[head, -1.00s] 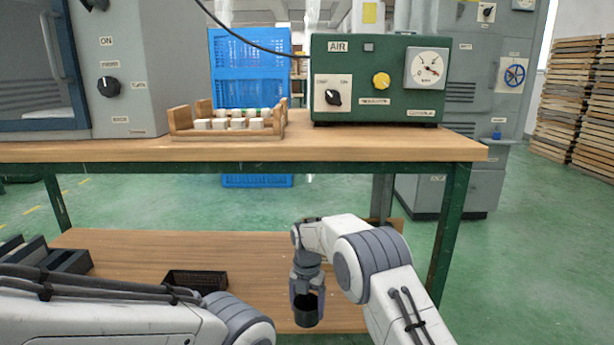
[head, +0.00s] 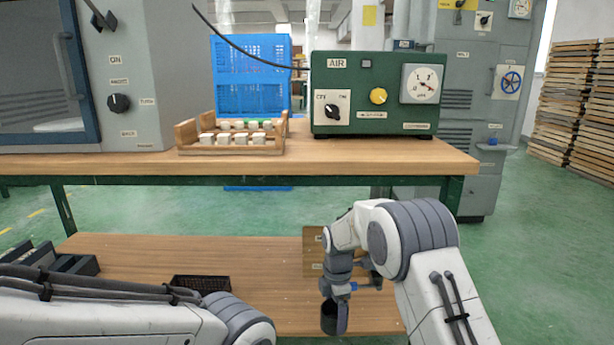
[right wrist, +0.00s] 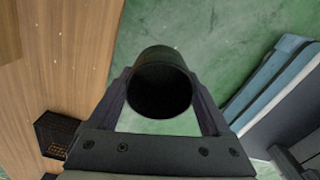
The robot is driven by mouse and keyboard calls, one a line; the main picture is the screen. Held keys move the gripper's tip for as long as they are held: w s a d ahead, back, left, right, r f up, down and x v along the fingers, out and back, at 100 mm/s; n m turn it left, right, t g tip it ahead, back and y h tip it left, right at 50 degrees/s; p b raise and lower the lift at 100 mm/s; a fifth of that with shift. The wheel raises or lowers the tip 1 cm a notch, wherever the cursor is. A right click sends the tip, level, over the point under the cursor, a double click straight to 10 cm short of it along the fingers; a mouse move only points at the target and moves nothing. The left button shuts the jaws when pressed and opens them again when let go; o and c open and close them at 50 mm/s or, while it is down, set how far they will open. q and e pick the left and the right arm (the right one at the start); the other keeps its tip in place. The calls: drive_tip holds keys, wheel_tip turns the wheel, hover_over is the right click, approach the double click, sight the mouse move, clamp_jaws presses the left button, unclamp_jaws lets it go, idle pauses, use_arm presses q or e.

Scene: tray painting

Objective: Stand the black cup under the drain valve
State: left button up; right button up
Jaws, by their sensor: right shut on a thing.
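My right gripper (head: 336,298) is shut on the black cup (head: 328,318), low in front of the bench's lower shelf in the head view. The cup hangs about upright below the wrist. In the right wrist view, the cup (right wrist: 160,88) sits between the two fingers with its dark opening showing. A small blue part (head: 366,287) shows just right of the gripper, partly behind my arm; I cannot tell whether it is the drain valve. My left gripper is out of view; only its arm shows at lower left.
The lower shelf (head: 150,255) carries a black basket (head: 200,283), dark bins (head: 60,262) at left and a labelled wooden panel (head: 318,250) behind my right arm. The benchtop (head: 300,166) holds a green AIR box (head: 355,75) and a wooden rack (head: 190,140). Green floor is free at right.

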drive_tip(key=s+d+r+m+p, duration=0.4)
drive_tip(key=s+d+r+m, duration=0.3)
drive_tip(key=m, duration=0.4)
drive_tip(key=s+d+r+m+p, duration=0.4)
drive_tip(key=s+m, duration=0.4)
drive_tip(key=m, duration=0.2)
wheel_tip(320, 180, up, 29)
drive_tip(key=s+p, duration=0.2)
drive_tip(key=p, duration=3.6)
drive_tip(key=shift+s+d, duration=0.2)
